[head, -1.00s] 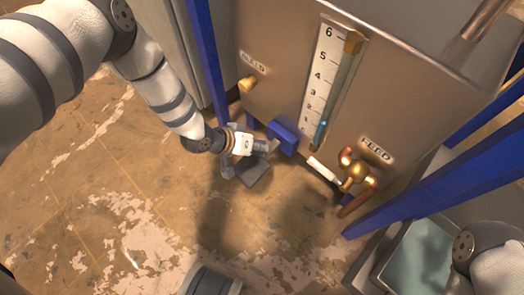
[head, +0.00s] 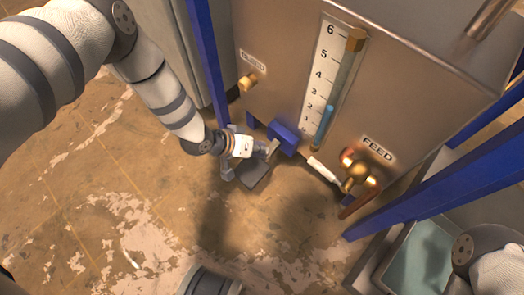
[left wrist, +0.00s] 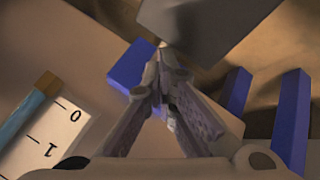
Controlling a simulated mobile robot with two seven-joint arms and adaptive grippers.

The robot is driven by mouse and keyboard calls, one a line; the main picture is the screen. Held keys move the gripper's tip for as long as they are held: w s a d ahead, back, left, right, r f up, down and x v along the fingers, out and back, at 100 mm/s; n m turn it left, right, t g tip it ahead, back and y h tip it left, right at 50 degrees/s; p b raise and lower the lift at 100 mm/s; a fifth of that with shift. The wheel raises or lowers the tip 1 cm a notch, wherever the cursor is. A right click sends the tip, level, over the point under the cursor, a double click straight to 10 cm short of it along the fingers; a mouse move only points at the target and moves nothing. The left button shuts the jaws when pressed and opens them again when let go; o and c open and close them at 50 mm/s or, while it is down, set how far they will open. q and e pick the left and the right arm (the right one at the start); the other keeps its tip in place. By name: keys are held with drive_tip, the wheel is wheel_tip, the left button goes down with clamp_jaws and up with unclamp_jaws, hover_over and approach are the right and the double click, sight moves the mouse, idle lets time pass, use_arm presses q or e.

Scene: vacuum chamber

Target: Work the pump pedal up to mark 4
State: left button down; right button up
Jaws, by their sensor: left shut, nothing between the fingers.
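The pump pedal (head: 257,177) is a dark grey plate low in front of the steel tank, below a blue block (head: 284,138). The plate also shows at the top of the left wrist view (left wrist: 195,25). My left gripper (head: 270,150) is shut and empty, its tips close to the pedal; I cannot tell whether they touch. In the left wrist view the fingertips (left wrist: 160,65) meet in front of the blue block. The gauge scale (head: 323,70) runs up to 6. Blue liquid in its tube (head: 324,125) stands near mark 2. My right gripper is out of view.
The FEED valve (head: 357,172), with a white handle (head: 324,170), is right of the pedal. The BLEED knob (head: 247,82) is on the tank's left. Blue frame posts (head: 205,55) flank the tank. A tray (head: 412,255) stands lower right. The floor at left is clear.

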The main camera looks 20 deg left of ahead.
use_arm(q)
drive_tip(key=shift+s+f, duration=0.1)
drive_tip(key=shift+s, duration=0.2)
drive_tip(key=shift+r+p, duration=0.8)
drive_tip(key=shift+r, duration=0.4)
drive_tip(key=shift+w+r+p, duration=0.25)
drive_tip(key=shift+r+p, duration=0.15)
drive_tip(key=shift+r, duration=0.35)
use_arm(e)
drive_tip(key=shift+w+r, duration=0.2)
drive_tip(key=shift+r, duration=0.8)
use_arm(q)
drive_tip(key=shift+r, duration=0.1)
drive_tip(key=shift+w+r, duration=0.1)
drive_tip(key=shift+r, duration=0.2)
drive_tip(key=r+p, duration=0.2)
drive_tip(key=r, duration=0.1)
drive_tip(key=r+p, duration=0.1)
drive_tip(key=shift+w+d+r, duration=0.1)
drive_tip(key=shift+w+r, duration=0.05)
drive_tip(key=shift+w, duration=0.1)
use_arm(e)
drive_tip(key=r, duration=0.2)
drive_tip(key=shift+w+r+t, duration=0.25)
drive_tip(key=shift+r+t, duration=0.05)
